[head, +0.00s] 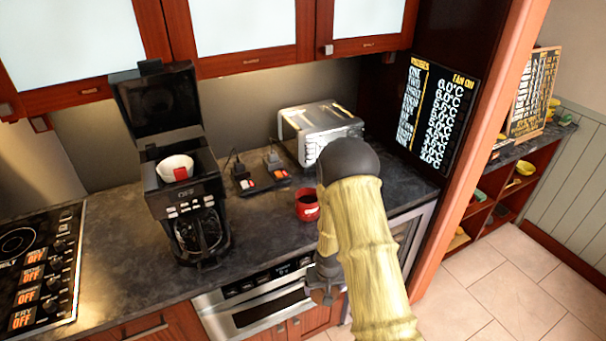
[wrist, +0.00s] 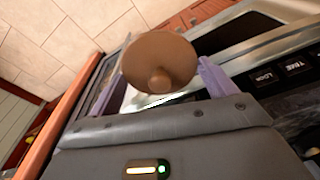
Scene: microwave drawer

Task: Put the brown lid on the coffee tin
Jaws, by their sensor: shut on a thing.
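The brown lid (wrist: 160,62) is round with a small knob, and it sits between the purple fingers of my gripper (wrist: 165,80) in the wrist view. My gripper is shut on it. In the head view my gripper (head: 322,278) hangs low in front of the counter's front edge, mostly hidden behind my arm. A small red container (head: 307,207) with a white mark and a dark open top stands on the counter, just left of my arm. It looks like the coffee tin. My gripper is below and in front of it, apart from it.
A black coffee maker (head: 186,200) with its top raised stands left on the dark counter (head: 120,235). A toaster (head: 318,130) and a small black tray (head: 262,178) are behind the red container. A built-in microwave drawer (head: 262,308) is under the counter. A stove (head: 40,260) is far left.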

